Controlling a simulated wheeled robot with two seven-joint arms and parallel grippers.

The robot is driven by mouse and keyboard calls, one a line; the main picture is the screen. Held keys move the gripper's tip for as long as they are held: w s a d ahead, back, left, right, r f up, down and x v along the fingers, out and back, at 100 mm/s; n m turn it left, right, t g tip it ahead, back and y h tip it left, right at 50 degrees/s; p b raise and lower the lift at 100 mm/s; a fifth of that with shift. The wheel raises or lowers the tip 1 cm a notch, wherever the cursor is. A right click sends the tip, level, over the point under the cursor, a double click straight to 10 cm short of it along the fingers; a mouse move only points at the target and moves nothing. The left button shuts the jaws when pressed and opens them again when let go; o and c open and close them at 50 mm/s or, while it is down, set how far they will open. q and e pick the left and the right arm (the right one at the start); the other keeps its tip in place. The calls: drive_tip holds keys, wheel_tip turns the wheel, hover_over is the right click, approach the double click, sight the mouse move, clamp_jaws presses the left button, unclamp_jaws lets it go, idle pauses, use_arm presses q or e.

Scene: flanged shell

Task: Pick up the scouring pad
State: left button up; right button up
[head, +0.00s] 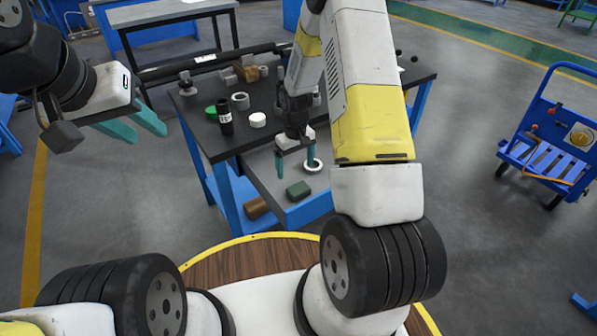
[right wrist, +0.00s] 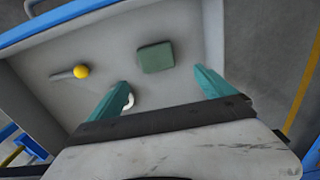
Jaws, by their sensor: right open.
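The scouring pad is a dark green block (head: 298,191) lying flat in the open grey drawer (head: 263,170) of the workbench. In the right wrist view the pad (right wrist: 156,57) lies ahead of the fingertips, in line with the gap between them. My right gripper (head: 294,161) points down over the drawer, above and behind the pad in the head view, with its teal fingers apart and empty (right wrist: 163,82). My left gripper (head: 148,137) is at the far left, away from the bench, its teal fingers apart and empty.
A white ring (head: 313,166) lies in the drawer, partly hidden by a finger in the right wrist view. A yellow-ended grey piece (right wrist: 75,72) is also there.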

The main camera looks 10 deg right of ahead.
sight(299, 188)
drive_tip(key=f, duration=0.6)
drive_tip(key=d+f, duration=0.1)
drive_tip(key=f, duration=0.3)
drive_tip(key=shift+s, duration=0.35)
drive_tip(key=c, duration=1.4)
wheel_tip(299, 188, up, 10)
drive_tip(key=shift+a, duration=0.1)
drive_tip(key=shift+c, duration=0.2)
